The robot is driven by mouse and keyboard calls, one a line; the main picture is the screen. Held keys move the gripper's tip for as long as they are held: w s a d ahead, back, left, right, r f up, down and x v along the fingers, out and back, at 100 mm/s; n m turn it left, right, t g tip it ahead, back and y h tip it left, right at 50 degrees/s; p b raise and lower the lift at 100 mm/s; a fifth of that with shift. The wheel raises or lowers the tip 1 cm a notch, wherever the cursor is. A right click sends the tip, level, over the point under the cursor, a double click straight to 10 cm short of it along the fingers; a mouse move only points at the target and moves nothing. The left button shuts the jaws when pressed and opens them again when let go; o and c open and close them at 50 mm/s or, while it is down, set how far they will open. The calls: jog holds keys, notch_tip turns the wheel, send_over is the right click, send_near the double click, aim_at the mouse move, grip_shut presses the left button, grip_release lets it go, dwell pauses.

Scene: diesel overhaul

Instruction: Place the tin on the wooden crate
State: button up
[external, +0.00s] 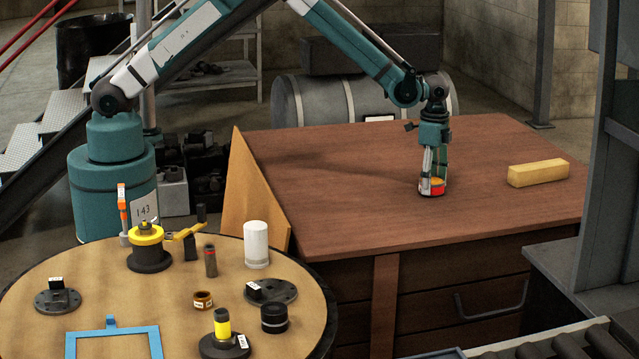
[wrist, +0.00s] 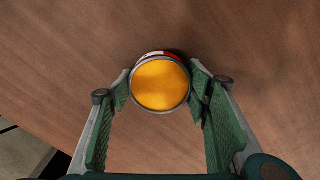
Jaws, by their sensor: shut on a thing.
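The tin (external: 431,188) is small and round, with a red and white side and an orange top. In the wrist view the tin (wrist: 160,84) sits upright between the two green-padded fingers. My gripper (external: 433,180) is shut on it from above, with a finger at each side (wrist: 160,88). The wooden crate (external: 340,195) is the large brown plank box with a flat top, at the centre right. The tin is over the middle right of this top, at or very near the surface; I cannot tell if it touches. Its underside is hidden.
A yellow block (external: 538,173) lies on the brown top, right of the tin. A round table (external: 185,300) at the lower left holds several parts and a white cylinder (external: 256,244). A grey post (external: 600,170) stands at the right. The brown top's left part is clear.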

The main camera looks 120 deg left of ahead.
jog(key=shift+f, duration=0.2)
jog(key=o, duration=1.1)
jog(key=shift+r, duration=0.2)
notch_tip(320, 180, up, 12)
jog(key=shift+p, duration=0.95)
jog(key=shift+d, duration=0.1)
